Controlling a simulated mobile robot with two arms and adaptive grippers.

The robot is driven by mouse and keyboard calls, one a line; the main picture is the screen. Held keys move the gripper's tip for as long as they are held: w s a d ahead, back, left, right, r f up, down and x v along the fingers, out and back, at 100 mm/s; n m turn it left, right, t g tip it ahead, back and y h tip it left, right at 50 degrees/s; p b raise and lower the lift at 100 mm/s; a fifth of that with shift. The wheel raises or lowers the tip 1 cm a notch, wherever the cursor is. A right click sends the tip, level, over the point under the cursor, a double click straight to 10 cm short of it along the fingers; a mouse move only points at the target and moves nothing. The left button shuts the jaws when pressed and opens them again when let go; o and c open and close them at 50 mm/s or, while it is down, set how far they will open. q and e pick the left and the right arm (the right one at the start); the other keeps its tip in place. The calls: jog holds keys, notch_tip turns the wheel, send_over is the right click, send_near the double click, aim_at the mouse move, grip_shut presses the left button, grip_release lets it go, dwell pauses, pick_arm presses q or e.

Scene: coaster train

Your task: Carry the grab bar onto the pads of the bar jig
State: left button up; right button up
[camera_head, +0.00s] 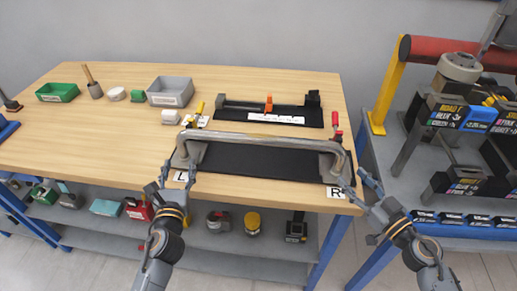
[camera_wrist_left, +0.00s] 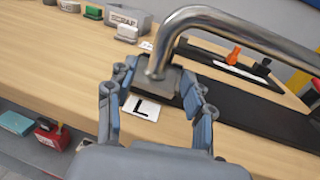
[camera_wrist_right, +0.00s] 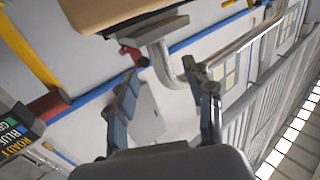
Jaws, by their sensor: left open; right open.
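The steel grab bar (camera_head: 262,138) spans the black mat (camera_head: 265,160) near the table's front edge, with a grey plate at each end. A long dark fixture with an orange part (camera_head: 268,103), which looks like the bar jig, lies behind it. My left gripper (camera_head: 175,178) is open at the bar's left end; in the left wrist view the bar's end (camera_wrist_left: 158,68) shows between its open fingers (camera_wrist_left: 155,105). My right gripper (camera_head: 363,193) is open at the right end; in the right wrist view the bent bar (camera_wrist_right: 168,68) shows between its fingers.
Cards marked L (camera_head: 180,176) and R (camera_head: 335,192) lie by the mat's ends. Yellow-handled (camera_head: 199,109) and red-handled (camera_head: 335,120) tools stand behind the bar. A grey bin (camera_head: 170,97) and green bin (camera_head: 57,92) are back left. A rack with a red roller (camera_head: 440,50) stands right.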

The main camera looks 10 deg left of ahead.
aim_at(182, 152)
pick_arm(q)
jog(key=w, duration=0.2)
jog(key=w+a, duration=0.1)
jog(key=w, duration=0.4)
jog(key=shift+w+a, duration=0.1)
jog(key=shift+a, duration=0.05)
pick_arm(e)
jog(key=x, duration=0.7)
jog(key=shift+w+a, duration=0.1)
pick_arm(q)
grip_shut()
pick_arm(e)
grip_shut()
pick_arm(q)
jog(key=shift+w+r+p, duration=0.1)
jog(key=shift+r+p, duration=0.2)
jog(key=shift+r, duration=0.05)
pick_arm(e)
jog(key=shift+w+r, duration=0.1)
jog(key=shift+r, duration=0.3)
